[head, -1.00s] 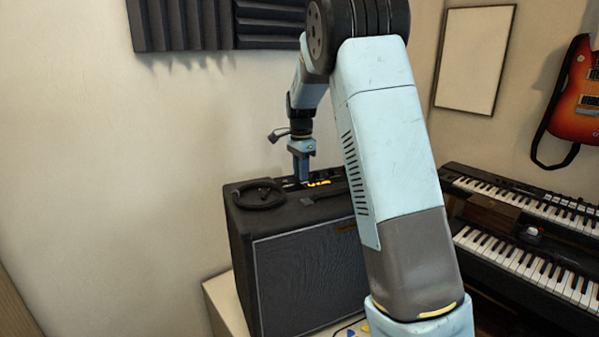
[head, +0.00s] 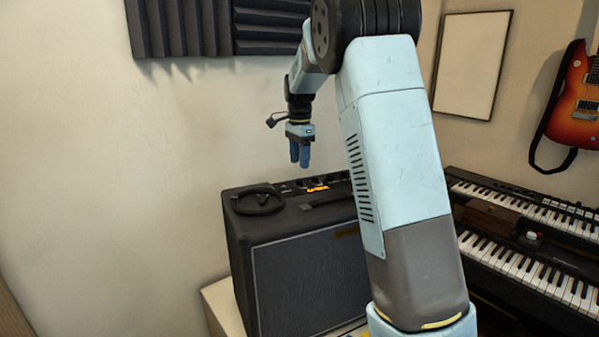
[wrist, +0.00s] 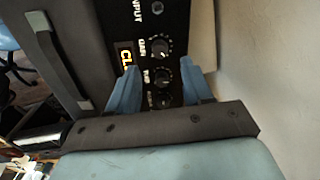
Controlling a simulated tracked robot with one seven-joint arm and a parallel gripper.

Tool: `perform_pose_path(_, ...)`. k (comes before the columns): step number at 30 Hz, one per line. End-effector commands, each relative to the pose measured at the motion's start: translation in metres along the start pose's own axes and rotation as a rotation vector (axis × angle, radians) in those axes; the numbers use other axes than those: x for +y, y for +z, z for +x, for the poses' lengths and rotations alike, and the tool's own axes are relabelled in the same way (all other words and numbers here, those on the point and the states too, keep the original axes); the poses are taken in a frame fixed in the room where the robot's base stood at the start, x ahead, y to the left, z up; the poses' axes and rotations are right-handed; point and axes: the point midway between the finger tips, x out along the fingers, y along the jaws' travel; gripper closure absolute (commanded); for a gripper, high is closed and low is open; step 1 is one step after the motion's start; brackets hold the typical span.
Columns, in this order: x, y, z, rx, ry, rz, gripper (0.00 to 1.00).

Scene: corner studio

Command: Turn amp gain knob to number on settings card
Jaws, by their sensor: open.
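The black amp (head: 305,275) stands on a pale stand, its control panel along the top rear. In the wrist view the GAIN knob (wrist: 160,47) is dark with a pale scale around it. An orange lit display (wrist: 127,57) beside it seems to start with "CL"; the rest is unclear. It also glows in the head view (head: 317,189). My gripper (head: 300,163) hangs above the panel, open and empty. In the wrist view its blue fingers (wrist: 162,74) straddle the view of a second knob (wrist: 162,76), below GAIN. I cannot make out a settings card.
A coiled black cable (head: 257,200) lies on the amp's left top. A strap handle (head: 325,199) crosses the amp top. A white wall is close behind the amp. Keyboards (head: 525,225) stand to the right.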

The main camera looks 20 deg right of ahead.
Motion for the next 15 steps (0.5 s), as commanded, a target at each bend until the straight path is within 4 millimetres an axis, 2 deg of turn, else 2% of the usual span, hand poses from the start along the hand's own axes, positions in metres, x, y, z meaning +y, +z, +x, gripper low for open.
perform_pose_path(1, 0.0, 0.0, -0.011, 0.001, -0.003, 0.0, 0.5)
perform_pose_path(6, 0.0, 0.0, -0.042, 0.001, -0.001, 0.0, 0.5)
perform_pose_path(10, 0.0, 0.0, -0.059, 0.001, 0.0, -0.001, 0.5)
perform_pose_path(15, 0.0, 0.0, -0.071, 0.001, 0.001, -0.001, 0.5)
